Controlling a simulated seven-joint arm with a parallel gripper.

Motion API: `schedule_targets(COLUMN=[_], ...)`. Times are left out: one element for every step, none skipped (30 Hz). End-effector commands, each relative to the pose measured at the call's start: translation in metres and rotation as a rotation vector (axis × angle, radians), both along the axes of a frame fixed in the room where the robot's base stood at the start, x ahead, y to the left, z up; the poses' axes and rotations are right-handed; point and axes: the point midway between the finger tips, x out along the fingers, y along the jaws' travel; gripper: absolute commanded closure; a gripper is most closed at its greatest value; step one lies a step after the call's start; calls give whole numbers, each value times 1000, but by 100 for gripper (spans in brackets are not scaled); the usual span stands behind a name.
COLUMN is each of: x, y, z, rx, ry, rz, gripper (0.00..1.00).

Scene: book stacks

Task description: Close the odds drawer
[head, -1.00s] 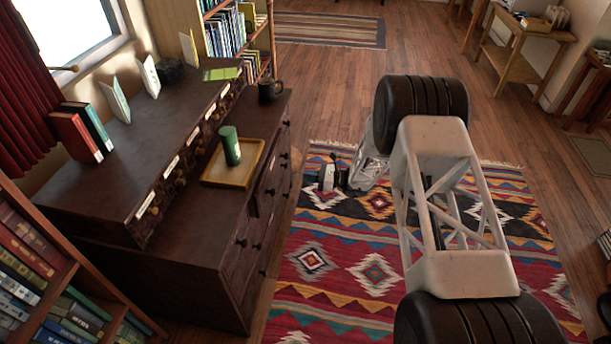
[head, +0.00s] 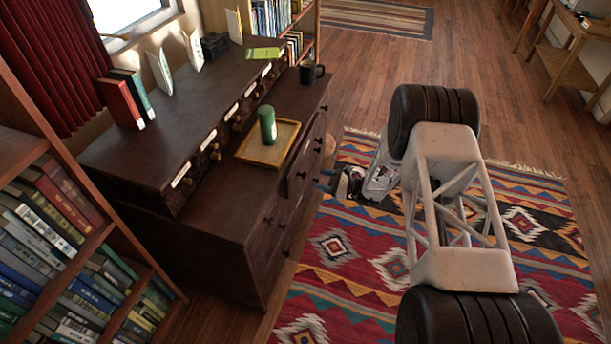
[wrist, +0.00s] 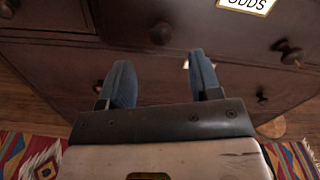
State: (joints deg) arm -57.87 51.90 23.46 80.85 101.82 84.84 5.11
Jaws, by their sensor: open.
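The odds drawer (wrist: 235,42) is in the front of the dark wooden dresser, with its "ODDS" label at the top edge of the wrist view and round dark knobs. In the head view a drawer (head: 299,163) on the dresser's front appears to stand out slightly; its label is not readable there. My gripper (head: 328,183) is low beside the dresser front, above the rug, pointing towards the dresser. In the wrist view its two blue-grey fingers (wrist: 163,82) are apart with nothing between them. I cannot tell whether they touch the dresser.
A tray (head: 268,143) with a green cylinder (head: 267,125) and a dark mug (head: 311,74) stand on the dresser's lower top. Books (head: 127,100) stand on its upper part. A bookcase (head: 75,240) is at the left.

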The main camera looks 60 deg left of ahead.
Motion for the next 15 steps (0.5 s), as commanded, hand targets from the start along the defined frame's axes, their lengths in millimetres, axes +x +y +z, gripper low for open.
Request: schedule_targets(x=[0, 0, 0, 0, 0, 0, 0, 0, 0, -1, -2, -3, -4, -5, -7], y=[0, 0, 0, 0, 0, 0, 0, 0, 1, 1, 2, 3, 4, 5, 7], z=[0, 0, 0, 0, 1, 1, 1, 1, 1, 1, 0, 0, 0, 0, 0], rx=[1, 0, 0, 0, -1, -1, -1, -1, -1, -1, -1, -2, -2, -2, -2], ry=[-1, 0, 0, 0, 1, 1, 1, 1, 1, 1, 1, 1, 1, 1, 1], rz=[0, 0, 0, 0, 0, 0, 0, 0, 0, 0, 0, 1, 1, 1, 2], gripper=[42, 42, 42, 42, 42, 42, 42, 42, 42, 42, 42, 42, 42, 42, 42])
